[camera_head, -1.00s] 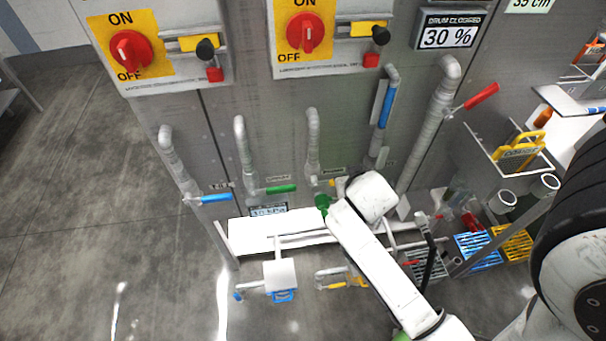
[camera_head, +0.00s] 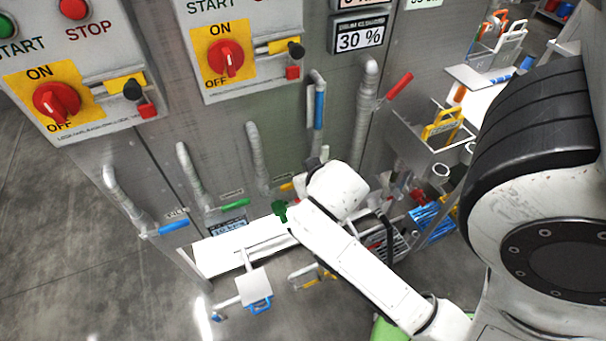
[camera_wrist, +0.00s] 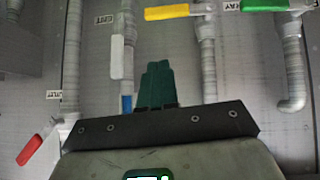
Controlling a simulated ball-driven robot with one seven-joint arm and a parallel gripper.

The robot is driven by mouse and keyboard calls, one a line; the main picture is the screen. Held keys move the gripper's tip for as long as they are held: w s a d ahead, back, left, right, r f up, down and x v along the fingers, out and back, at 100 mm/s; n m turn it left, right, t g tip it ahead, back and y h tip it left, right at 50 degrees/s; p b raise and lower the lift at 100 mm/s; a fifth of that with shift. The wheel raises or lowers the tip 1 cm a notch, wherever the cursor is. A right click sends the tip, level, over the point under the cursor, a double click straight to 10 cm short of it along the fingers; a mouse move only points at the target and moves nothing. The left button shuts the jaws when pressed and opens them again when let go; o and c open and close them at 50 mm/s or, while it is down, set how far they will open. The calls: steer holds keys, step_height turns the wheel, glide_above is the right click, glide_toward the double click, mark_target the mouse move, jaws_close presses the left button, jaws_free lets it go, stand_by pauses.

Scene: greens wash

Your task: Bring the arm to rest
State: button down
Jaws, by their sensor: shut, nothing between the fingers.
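My arm is white and reaches in the head view from the lower right toward the pipes at the foot of the grey steel panel (camera_head: 345,110). My gripper (camera_head: 280,211) shows there as a small dark green tip, above a white shelf (camera_head: 215,252). In the wrist view my gripper (camera_wrist: 157,85) has its green fingers together with nothing between them. It points at the panel's pipes. A white-handled pipe (camera_wrist: 117,57) is just left of the fingers, and a yellow handle (camera_wrist: 168,12) is beyond them. I cannot tell how far the fingertips are from the pipes.
In the head view, a blue handle (camera_head: 172,229) and green handle (camera_head: 235,205) stick out low on the panel. A red handle (camera_head: 399,85) juts out higher. Baskets (camera_head: 432,215) stand right of my arm. Open floor (camera_head: 60,230) lies at left.

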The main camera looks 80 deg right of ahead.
steer(key=shift+s+a+r, duration=0.2)
steer(key=shift+a+r, duration=0.05)
steer(key=shift+r, duration=0.1)
steer(key=a+f+n+g+y, duration=0.2)
steer(key=a+f+n+y, duration=0.1)
steer(key=a, duration=0.5)
steer(key=s+a+f+n+g+y, duration=0.1)
steer(key=a+f+n+y, duration=0.3)
steer(key=a+f+n, duration=0.2)
steer(key=a+f, duration=0.2)
steer(key=a, duration=0.1)
steer(key=shift+a+g, duration=0.25)
steer(key=shift+g, duration=0.15)
